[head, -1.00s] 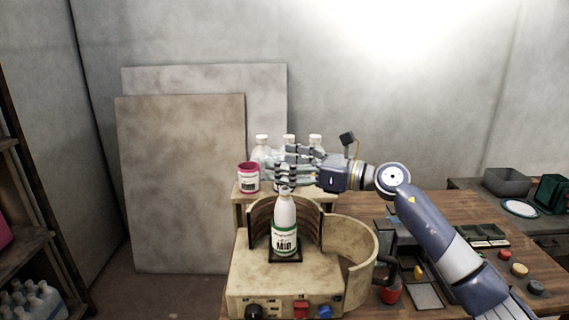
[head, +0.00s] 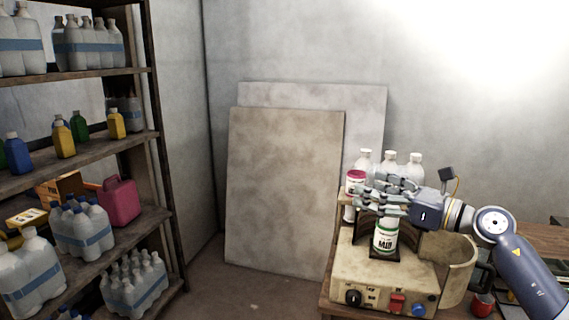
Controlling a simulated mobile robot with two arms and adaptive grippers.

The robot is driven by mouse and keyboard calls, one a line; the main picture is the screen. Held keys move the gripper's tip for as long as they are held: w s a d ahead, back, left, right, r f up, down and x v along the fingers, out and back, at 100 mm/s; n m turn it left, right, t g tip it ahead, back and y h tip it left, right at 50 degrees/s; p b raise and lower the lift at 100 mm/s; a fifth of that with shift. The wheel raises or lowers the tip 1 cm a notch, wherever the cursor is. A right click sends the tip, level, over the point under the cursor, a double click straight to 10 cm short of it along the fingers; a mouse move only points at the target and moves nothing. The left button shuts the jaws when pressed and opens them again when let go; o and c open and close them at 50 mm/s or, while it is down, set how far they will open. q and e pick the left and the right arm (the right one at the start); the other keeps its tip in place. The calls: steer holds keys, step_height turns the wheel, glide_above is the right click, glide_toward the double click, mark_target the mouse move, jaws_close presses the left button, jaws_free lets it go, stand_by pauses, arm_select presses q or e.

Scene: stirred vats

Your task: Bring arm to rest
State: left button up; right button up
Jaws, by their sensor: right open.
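My right gripper (head: 385,200) shows in the head view at the right, coming in from the right edge. It is open, with its fingers pointing left at the top of a white bottle with a green-edged label (head: 386,237). The bottle stands upright on the beige machine (head: 375,280), and its neck is hidden behind the fingers. I cannot tell whether the fingers touch it. My right arm (head: 522,275) reaches down to the lower right corner. My left gripper is not in view.
A shelf rack (head: 100,157) with packs of bottles, small coloured bottles and a pink canister (head: 121,202) fills the left. Two boards (head: 282,185) lean on the back wall. A pink-and-white tub (head: 355,182) and white bottles (head: 388,165) stand behind the machine. Floor shows between rack and machine.

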steer(key=s+d+f+n+t+h, duration=0.15)
steer(key=s+f+n+h, duration=0.35)
steer(key=f+n, duration=0.55)
steer(key=s+d+f+n+h, duration=0.3)
steer(key=s+f+n+h, duration=0.4)
steer(key=n, duration=0.6)
steer(key=s+d+f+n+t+h, duration=0.1)
steer(key=s+d+f+n+h, duration=0.2)
steer(key=f+n, duration=0.75)
steer(key=s+a+f+m+g+y, duration=0.15)
steer(key=s+f+g, duration=0.25)
steer(key=s, duration=0.5)
steer(key=s+a+f+m+g, duration=0.25)
steer(key=s+f, duration=0.25)
steer(key=s, duration=0.3)
steer(key=s+a+f+m+g, duration=0.15)
steer(key=s+f+g, duration=0.25)
steer(key=s, duration=0.5)
step_height(320, 180, down, 27)
steer(key=s+g, duration=0.2)
steer(key=s+d+f+g, duration=0.1)
steer(key=s+d+f, duration=0.1)
steer(key=s+f, duration=1.3)
steer(key=shift+s+f, duration=0.4)
steer(key=shift+s, duration=0.55)
